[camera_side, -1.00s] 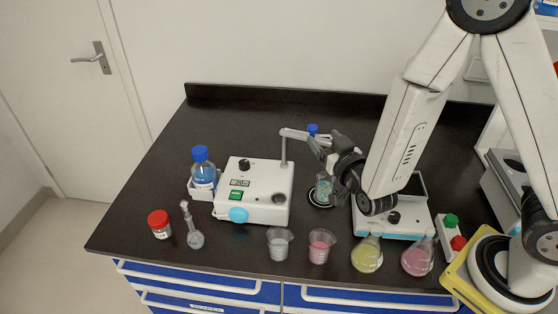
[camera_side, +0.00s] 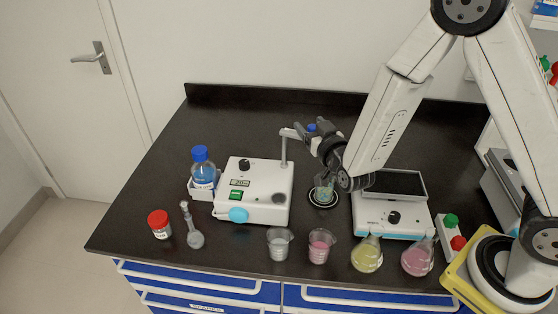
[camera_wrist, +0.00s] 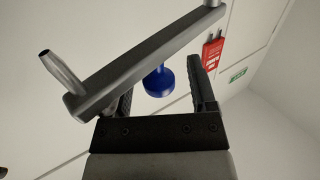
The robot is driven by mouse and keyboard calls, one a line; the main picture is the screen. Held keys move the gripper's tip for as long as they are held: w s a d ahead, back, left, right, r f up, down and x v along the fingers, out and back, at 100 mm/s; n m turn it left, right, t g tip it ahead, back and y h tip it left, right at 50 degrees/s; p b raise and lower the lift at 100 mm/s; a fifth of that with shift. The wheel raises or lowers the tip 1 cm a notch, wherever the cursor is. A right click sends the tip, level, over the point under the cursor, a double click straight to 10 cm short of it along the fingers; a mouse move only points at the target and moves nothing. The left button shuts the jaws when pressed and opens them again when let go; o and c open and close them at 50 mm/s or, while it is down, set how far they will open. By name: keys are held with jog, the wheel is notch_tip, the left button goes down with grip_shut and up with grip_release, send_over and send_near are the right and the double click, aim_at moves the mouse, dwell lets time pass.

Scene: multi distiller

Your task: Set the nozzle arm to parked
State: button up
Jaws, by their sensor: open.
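The distiller (camera_side: 262,178) is a white box with a black knob, a green switch and a light blue dial. A grey post on it carries the nozzle arm (camera_side: 292,133), which reaches right, above a small beaker (camera_side: 324,188). The blue knob (camera_side: 311,127) of the arm shows beside my gripper (camera_side: 320,135). In the wrist view the nozzle arm (camera_wrist: 150,60) crosses in front of my open gripper (camera_wrist: 163,95). The blue knob (camera_wrist: 160,81) appears between the two fingers, with gaps beside it. Contact cannot be told. The left finger is partly hidden by the arm.
Beakers and flasks, such as the yellow flask (camera_side: 367,256), line the front edge. A blue-capped bottle (camera_side: 203,168) and red-capped jar (camera_side: 159,224) stand left. The back of the counter (camera_side: 235,115) is clear.

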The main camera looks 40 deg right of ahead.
jog(key=shift+w+d, duration=0.2)
jog(key=shift+w, duration=0.45)
grip_shut()
dwell(1.1)
